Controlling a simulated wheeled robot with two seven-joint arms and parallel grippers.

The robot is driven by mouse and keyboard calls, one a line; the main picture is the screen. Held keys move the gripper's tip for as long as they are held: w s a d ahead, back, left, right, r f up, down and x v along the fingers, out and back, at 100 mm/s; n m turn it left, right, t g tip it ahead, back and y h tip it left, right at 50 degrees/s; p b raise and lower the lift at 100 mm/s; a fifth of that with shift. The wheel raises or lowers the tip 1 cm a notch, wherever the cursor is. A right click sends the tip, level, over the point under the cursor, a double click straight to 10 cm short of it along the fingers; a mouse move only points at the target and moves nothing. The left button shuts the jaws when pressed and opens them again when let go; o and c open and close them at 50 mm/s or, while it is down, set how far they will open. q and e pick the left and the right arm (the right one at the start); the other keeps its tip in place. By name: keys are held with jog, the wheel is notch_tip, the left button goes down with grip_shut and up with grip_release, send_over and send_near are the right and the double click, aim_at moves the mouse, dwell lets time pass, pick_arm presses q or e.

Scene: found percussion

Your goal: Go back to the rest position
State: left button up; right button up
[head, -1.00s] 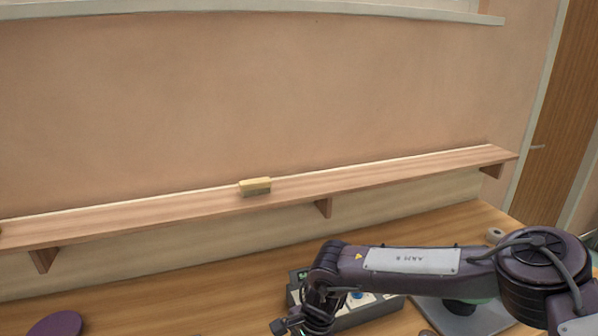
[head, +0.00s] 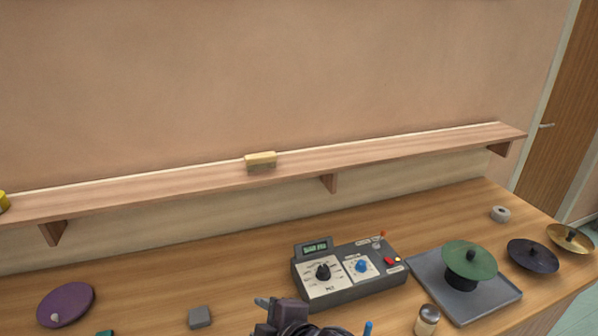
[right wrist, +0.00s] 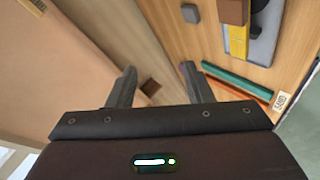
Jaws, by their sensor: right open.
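My right gripper (head: 263,315) is at the bottom edge of the head view, low in front of the table, with part of my arm cut off below. In the right wrist view its two fingers (right wrist: 158,82) stand apart with nothing between them. My left gripper is not in view.
A grey control box (head: 345,285) with knobs stands just right of my right gripper. A green disc (head: 469,260) stands over a grey tray (head: 478,312); dark (head: 533,256) and brass (head: 570,239) discs lie farther right. A purple disc (head: 65,305) and grey block (head: 199,317) lie left.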

jog(key=s+d+f+m+g+h, duration=0.2)
jog(key=s+d+f+m, duration=0.3)
jog(key=d, duration=0.4)
jog(key=s+d+f+m+g+h, duration=0.1)
jog(key=s+d+f+m+h, duration=0.15)
jog(key=d+m, duration=0.45)
jog(key=s+d+f+m+g+h, duration=0.25)
jog(key=s+d+m, duration=0.2)
jog(key=d, duration=0.55)
notch_tip(320, 180, down, 35)
jog(key=s+g+b, duration=0.1)
jog(key=s+b, duration=0.1)
jog(key=b, duration=0.3)
jog(key=s+d+f+b, duration=0.2)
jog(key=s+f, duration=0.8)
jog(key=f, duration=0.2)
jog(key=s+d+f+g+b, duration=0.1)
jog(key=s+d+f+b, duration=0.1)
jog(key=s+f, duration=0.8)
jog(key=shift+f+m+h+b, duration=0.35)
jog(key=shift+f+b, duration=0.15)
jog(key=shift+f, duration=0.45)
